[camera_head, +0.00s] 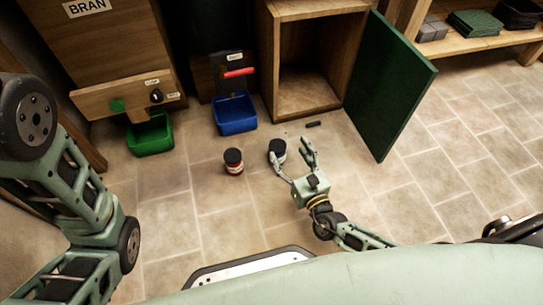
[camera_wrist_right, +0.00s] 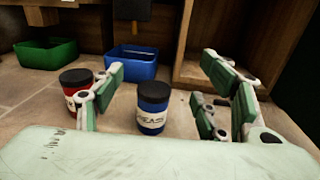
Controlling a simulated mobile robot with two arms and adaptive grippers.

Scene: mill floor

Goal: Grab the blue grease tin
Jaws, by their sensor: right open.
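The blue grease tin (camera_head: 277,147) stands upright on the tiled floor, with a dark lid and a pale label. In the right wrist view the blue tin (camera_wrist_right: 152,112) is between the two spread fingers, nearer the left one, and beyond my palm. My right gripper (camera_head: 291,157) is open and empty, low over the floor, with its fingers pointing toward the tin. Its fingers also show in the wrist view (camera_wrist_right: 168,88). I cannot tell whether a finger touches the tin. My left arm shows at the left, but its gripper is out of view.
A red tin (camera_head: 233,167) with a dark lid stands just left of the blue one. A blue bin (camera_head: 235,115) and a green bin (camera_head: 150,135) stand behind. An open wooden cabinet (camera_head: 308,92) has its green door (camera_head: 390,85) swung out right. A small dark bar (camera_head: 313,124) lies nearby.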

